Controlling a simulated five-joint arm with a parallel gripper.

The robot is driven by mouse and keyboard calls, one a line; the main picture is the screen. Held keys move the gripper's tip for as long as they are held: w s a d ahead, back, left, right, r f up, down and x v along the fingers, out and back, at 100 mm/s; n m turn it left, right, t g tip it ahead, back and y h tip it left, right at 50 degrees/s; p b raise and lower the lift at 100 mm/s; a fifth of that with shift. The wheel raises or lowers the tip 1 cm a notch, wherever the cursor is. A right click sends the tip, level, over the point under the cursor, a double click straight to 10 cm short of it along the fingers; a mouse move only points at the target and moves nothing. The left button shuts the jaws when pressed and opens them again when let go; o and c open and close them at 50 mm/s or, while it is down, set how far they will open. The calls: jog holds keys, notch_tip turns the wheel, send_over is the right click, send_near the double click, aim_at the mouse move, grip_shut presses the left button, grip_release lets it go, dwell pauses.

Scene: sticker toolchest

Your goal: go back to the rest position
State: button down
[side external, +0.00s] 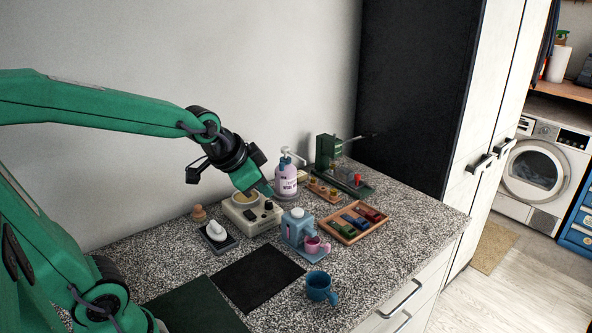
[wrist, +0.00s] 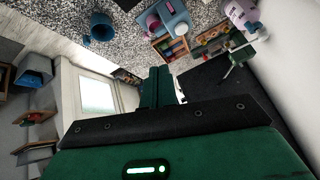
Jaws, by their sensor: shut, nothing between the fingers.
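My gripper (side external: 264,188) is a green and black arm end above the speckled counter, close over the cream device with a round top (side external: 250,212) in the side view. Its fingers are shut together with nothing between them. In the wrist view the closed green fingers (wrist: 158,86) point up the picture, with the counter at the top. I cannot tell from the side view whether the fingertips touch the device.
Near the gripper stand a pink pump bottle (side external: 286,178), a blue dispenser (side external: 298,228) with a pink cup, and a wooden tray of colored blocks (side external: 338,236). A blue mug (side external: 320,288) stands at the front. A black mat (side external: 258,278) lies bare.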

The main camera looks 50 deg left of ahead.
jog(key=s+d+r+n+g, duration=0.1)
jog(key=s+d+n, duration=0.1)
jog(key=s, duration=0.9)
jog(key=shift+s+d+n+g+h, duration=0.3)
jog(key=shift+s+d+n, duration=0.05)
jog(key=shift+n, duration=0.25)
